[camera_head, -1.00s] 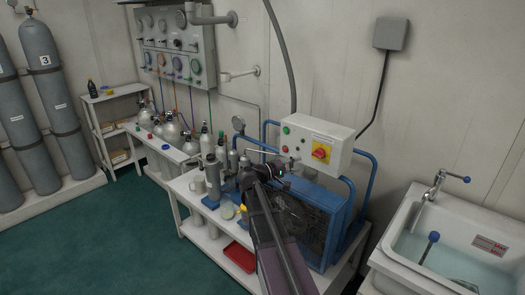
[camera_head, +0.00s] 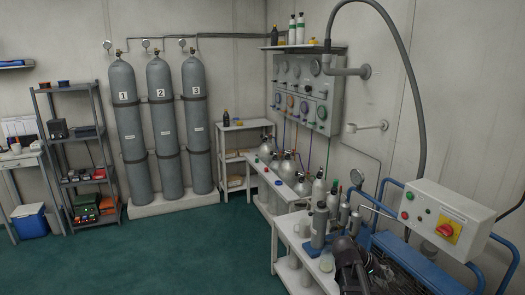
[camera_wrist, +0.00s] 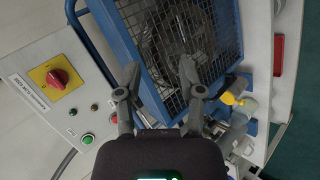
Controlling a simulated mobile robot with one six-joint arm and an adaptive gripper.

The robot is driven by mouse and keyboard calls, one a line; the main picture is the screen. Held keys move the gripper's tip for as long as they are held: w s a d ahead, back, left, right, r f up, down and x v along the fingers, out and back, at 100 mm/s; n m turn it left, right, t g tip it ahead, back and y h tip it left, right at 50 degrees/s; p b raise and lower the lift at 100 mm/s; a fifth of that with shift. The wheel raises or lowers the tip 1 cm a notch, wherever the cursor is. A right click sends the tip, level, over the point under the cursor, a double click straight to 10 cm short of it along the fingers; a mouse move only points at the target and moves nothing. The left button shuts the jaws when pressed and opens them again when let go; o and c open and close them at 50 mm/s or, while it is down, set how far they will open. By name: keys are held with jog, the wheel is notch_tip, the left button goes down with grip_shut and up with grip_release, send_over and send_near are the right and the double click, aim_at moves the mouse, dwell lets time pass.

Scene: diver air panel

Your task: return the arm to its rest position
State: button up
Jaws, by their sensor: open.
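My gripper (camera_wrist: 158,88) is open and empty in the wrist view, its two fingers apart in front of the blue compressor frame with its mesh guard (camera_wrist: 185,45). No object shows between the fingers. In the head view my arm and dark gripper body (camera_head: 350,262) are low in the picture, beside the white bench and left of the blue frame (camera_head: 400,262). The fingertips are not clear there. The control box (camera_head: 443,215) with a red knob on a yellow plate stands above the frame; it also shows at the left of the wrist view (camera_wrist: 55,85).
Small cylinders (camera_head: 318,222) and a mug stand on the white bench near my gripper. A yellow-topped bottle (camera_wrist: 235,100) is right of the fingers in the wrist view. The gauge panel (camera_head: 305,95) is on the wall. Green floor (camera_head: 150,245) is clear at left.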

jog(key=s+a+f+y+p, duration=0.1)
jog(key=s+a+y, duration=0.3)
jog(key=a, duration=0.6)
jog(key=s+a+f+y+p, duration=0.1)
jog(key=s+a+f+y, duration=0.2)
jog(key=a, duration=0.7)
jog(key=s+y, duration=0.2)
jog(key=shift+a+n+y, duration=0.4)
